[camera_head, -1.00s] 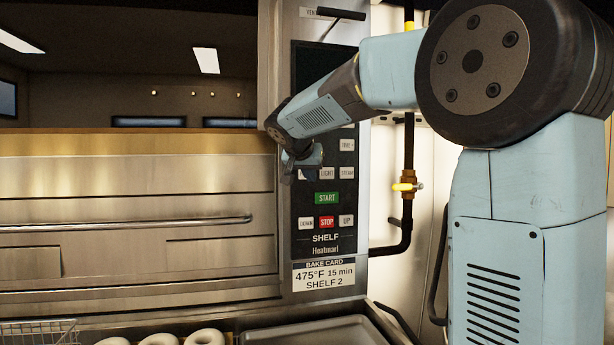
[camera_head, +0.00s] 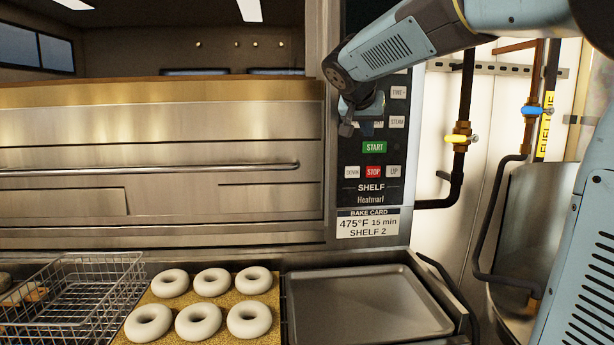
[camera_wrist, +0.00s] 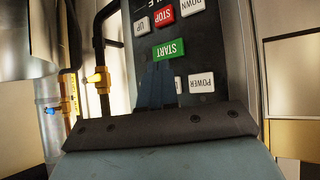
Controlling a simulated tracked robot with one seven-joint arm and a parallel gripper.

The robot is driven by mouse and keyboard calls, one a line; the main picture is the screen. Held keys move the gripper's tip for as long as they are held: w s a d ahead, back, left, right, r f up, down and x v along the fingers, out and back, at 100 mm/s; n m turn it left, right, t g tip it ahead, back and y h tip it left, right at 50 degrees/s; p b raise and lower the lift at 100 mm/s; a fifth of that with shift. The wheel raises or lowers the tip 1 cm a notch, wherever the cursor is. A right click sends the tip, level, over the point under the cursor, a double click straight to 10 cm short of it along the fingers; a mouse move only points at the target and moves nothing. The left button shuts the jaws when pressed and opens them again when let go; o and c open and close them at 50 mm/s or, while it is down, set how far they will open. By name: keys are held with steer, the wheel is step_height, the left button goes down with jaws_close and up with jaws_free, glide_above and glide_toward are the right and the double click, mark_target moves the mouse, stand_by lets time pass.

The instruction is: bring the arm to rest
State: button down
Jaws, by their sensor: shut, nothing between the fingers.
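My gripper (camera_head: 346,128) hangs in front of the oven's control panel (camera_head: 376,145), just above and left of the green START button (camera_head: 374,147). The wrist view shows my shut fingers (camera_wrist: 157,85) with nothing between them, pointing at the panel near the START button (camera_wrist: 169,49). I cannot tell whether the fingertips touch the panel. My arm is bent and raised, reaching in from the upper right of the head view.
Several pale bagels (camera_head: 211,282) lie on a speckled board (camera_head: 150,300), beside a wire basket (camera_head: 70,312) and an empty grey tray (camera_head: 367,305). Pipes with a yellow valve (camera_head: 461,139) and a blue valve (camera_head: 531,111) stand right of the panel. The oven door is shut.

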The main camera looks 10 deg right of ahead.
steer(key=s+f+n+g+y, duration=0.1)
steer(key=s+f, duration=0.5)
steer(key=s, duration=0.4)
steer(key=s+f+n+g+y, duration=0.1)
steer(key=s+f+n+y, duration=0.1)
steer(key=s+f, duration=0.4)
steer(key=s+f+n+g+y, duration=0.1)
steer(key=s+f, duration=0.6)
steer(key=s, duration=0.7)
steer(key=shift+s+d+n+y, duration=0.35)
steer(key=shift+s+n+y, duration=0.05)
steer(key=shift+n+y, duration=0.3)
